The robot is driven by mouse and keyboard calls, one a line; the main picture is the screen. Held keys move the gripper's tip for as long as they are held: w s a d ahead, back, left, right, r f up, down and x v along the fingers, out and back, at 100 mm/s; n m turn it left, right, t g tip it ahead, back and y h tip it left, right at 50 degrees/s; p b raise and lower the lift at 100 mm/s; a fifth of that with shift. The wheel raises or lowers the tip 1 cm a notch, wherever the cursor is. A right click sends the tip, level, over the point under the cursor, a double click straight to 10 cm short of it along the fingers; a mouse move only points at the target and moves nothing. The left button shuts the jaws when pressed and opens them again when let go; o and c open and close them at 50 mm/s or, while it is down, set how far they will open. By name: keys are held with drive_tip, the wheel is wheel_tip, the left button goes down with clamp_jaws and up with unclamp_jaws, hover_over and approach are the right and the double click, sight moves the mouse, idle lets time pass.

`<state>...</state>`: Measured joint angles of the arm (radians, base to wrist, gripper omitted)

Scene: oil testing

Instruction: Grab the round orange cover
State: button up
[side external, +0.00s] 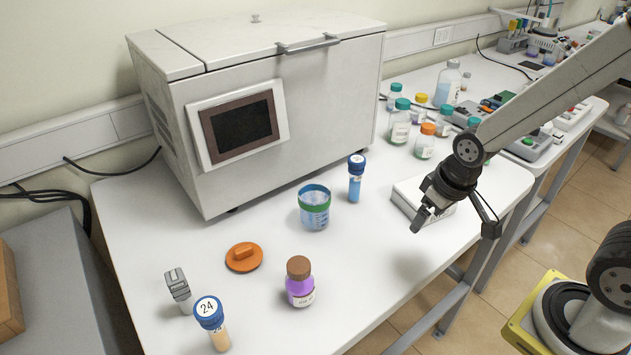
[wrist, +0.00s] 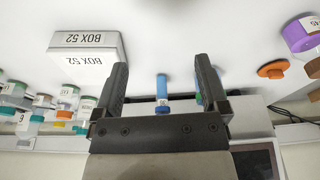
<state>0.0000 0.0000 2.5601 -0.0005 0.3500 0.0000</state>
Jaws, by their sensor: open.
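The round orange cover (side external: 244,257) lies flat on the white table, with a raised grip bar on top. It also shows in the wrist view (wrist: 273,70) at the right, outside the jaws. My gripper (side external: 420,222) is above the right part of the table, well to the right of the cover in the side view. Its jaws (wrist: 162,78) are apart with nothing held between them; a blue-capped tube (wrist: 162,92) shows beyond the gap.
A purple bottle with a brown cap (side external: 299,283), a green-rimmed cup (side external: 314,208), a blue-capped tube (side external: 356,180), a grey clip-like item (side external: 178,288) and tube 24 (side external: 212,322) stand near the cover. A white box (side external: 407,200) is below my gripper. A large machine (side external: 290,150) stands behind.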

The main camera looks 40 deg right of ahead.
drive_tip(key=shift+o, duration=0.3)
drive_tip(key=n+t+h, duration=0.2)
drive_tip(key=n+t, duration=0.9)
drive_tip(key=n, duration=2.4)
hover_over(251, 268)
drive_tip(key=f, duration=0.2)
drive_tip(key=shift+r, duration=0.15)
drive_tip(key=shift+f, duration=1.7)
